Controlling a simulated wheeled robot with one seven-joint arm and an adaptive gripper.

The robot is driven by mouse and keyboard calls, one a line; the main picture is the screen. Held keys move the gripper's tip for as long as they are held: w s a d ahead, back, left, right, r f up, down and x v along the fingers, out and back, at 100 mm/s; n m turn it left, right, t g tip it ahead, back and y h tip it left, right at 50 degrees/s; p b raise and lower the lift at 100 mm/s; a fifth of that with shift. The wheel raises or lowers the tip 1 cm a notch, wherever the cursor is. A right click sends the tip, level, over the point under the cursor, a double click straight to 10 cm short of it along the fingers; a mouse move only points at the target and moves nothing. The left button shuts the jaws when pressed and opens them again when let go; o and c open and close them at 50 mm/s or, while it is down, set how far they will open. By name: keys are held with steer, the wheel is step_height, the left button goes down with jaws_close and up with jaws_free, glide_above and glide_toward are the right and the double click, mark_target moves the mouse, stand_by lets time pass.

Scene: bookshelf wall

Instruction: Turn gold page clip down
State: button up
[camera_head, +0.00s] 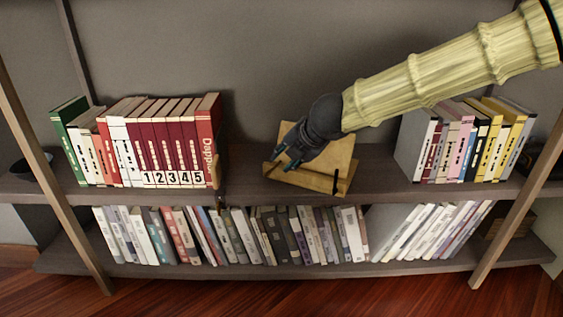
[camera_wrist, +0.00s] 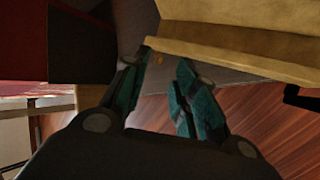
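A wooden book stand (camera_head: 334,158) sits on the upper shelf with an empty sloped back and a front ledge (camera_head: 310,181). The ledge also shows in the wrist view (camera_wrist: 240,48). A dark clip (camera_head: 336,184) is at the ledge's right part, and a dark hook (camera_wrist: 298,97) shows in the wrist view. I cannot make out the gold page clip clearly; my gripper covers the stand's left part. My gripper (camera_head: 284,160) is at the stand's left front, above the ledge. In the wrist view its fingers (camera_wrist: 162,62) are apart, with nothing clearly held between them.
Dark red numbered books (camera_head: 167,143) and a red book (camera_head: 209,135) stand left of the stand. More books (camera_head: 465,140) stand to its right. The lower shelf is full of books (camera_head: 300,235). Bare upper shelf (camera_head: 243,180) lies left of the stand.

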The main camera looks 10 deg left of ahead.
steer(key=shift+v, duration=2.95)
